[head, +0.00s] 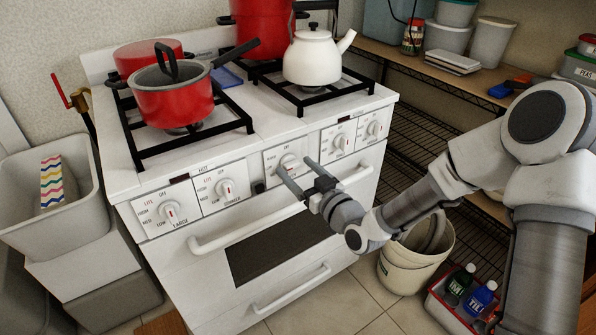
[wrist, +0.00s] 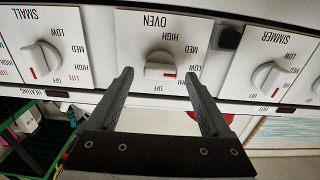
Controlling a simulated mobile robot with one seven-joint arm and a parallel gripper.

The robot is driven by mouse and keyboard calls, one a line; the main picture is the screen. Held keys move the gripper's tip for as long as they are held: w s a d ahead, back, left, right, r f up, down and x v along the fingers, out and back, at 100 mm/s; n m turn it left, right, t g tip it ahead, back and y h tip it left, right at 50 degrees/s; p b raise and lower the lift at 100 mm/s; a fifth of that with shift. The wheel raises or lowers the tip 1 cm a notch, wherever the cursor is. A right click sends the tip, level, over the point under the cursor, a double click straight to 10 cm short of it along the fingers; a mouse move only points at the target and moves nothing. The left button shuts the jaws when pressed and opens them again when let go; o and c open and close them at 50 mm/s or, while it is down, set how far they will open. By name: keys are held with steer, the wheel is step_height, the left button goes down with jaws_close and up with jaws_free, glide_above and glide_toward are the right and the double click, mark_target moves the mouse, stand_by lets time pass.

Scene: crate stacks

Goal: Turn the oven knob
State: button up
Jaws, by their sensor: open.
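The oven knob (head: 289,162) is a white dial with a red mark, in the middle of the stove's front panel in the head view. In the wrist view the oven knob (wrist: 160,66) shows upside down on a plate lettered OVEN. My gripper (head: 294,171) is in front of it, with its two fingers pointing at the panel. In the wrist view my gripper (wrist: 158,80) is open, one finger on each side of the knob, with gaps between fingers and knob. I cannot tell how far the fingertips are from the panel.
Other knobs flank it: the simmer knob (head: 225,188) to the left and the small knob (head: 341,141) to the right. The oven door handle (head: 250,232) juts out below. A red saucepan (head: 173,100) and a white kettle (head: 313,58) stand on the stove top. A bucket (head: 416,258) stands right of the stove.

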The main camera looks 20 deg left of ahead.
jaws_close()
stand_by(0.5)
steer(key=shift+m, duration=0.3)
steer(key=m, duration=0.4)
steer(key=shift+w, duration=0.1)
steer(key=m+p, duration=0.1)
steer(key=m, duration=0.4)
steer(key=shift+d+f, duration=0.1)
steer(key=m+p, duration=0.1)
steer(key=m, duration=0.3)
steer(key=shift+f+m+p, duration=0.15)
steer(key=shift+m+p, duration=0.35)
steer(key=shift+m, duration=1.7)
